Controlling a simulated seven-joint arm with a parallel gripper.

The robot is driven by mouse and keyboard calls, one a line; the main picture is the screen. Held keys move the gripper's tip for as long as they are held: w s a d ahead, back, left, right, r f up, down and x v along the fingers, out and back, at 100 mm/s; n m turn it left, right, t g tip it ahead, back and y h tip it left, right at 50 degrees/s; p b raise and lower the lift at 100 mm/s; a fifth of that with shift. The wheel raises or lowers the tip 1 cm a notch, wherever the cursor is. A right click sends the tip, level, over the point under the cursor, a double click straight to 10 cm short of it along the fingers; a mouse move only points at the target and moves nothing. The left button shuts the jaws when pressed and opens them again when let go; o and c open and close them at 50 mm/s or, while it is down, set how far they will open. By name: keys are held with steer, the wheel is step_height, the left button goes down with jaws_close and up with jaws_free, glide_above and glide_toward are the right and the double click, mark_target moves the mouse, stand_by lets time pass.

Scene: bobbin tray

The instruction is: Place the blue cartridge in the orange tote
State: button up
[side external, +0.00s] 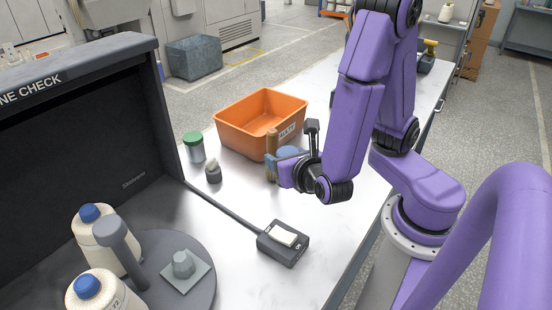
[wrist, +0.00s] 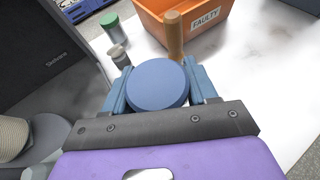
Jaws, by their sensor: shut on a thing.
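The blue cartridge (wrist: 157,86) shows as a round blue disc between the two fingers of my gripper (wrist: 158,76) in the wrist view. My gripper is shut on it. In the side view the cartridge (side external: 290,152) is partly hidden by my gripper (side external: 284,167), just in front of the orange tote (side external: 243,138). The tote is open at the top and looks empty where I see inside. It also shows at the top of the wrist view (wrist: 151,20), with a FAULTY label. I cannot tell how high the cartridge is above the table.
A tan cylinder (side external: 271,141) stands upright between my gripper and the tote. A green-capped jar (side external: 194,148) and a small grey bottle (side external: 213,172) stand left of the tote. A dark check booth (side external: 90,120), white bottles (side external: 105,240) and a cabled box (side external: 283,243) are nearer.

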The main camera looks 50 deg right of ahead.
steer(key=shift+s+r, duration=0.25)
steer(key=shift+r, duration=0.45)
step_height(320, 180, up, 4)
steer(key=shift+r, duration=0.25)
steer(key=shift+w+d+r, duration=0.15)
steer(key=shift+r, duration=0.05)
steer(key=w+d+m+g+h, duration=0.6)
steer(key=w+d+m+g, duration=0.3)
steer(key=w+d, duration=0.25)
steer(key=w+d+m+g, duration=0.2)
steer(key=d+m+g, duration=0.4)
steer(key=d, duration=0.7)
steer(key=w+d+f, duration=0.2)
steer(key=w+f, duration=0.2)
steer(key=f, duration=0.1)
steer(key=w+d+f, duration=0.2)
steer(key=w+f, duration=0.2)
steer(key=f, duration=0.1)
steer(key=w+d+f, duration=0.2)
steer(key=w+f, duration=0.2)
steer(key=shift+f, duration=0.4)
steer(key=shift+w+f, duration=0.15)
steer(key=shift+f, duration=1.5)
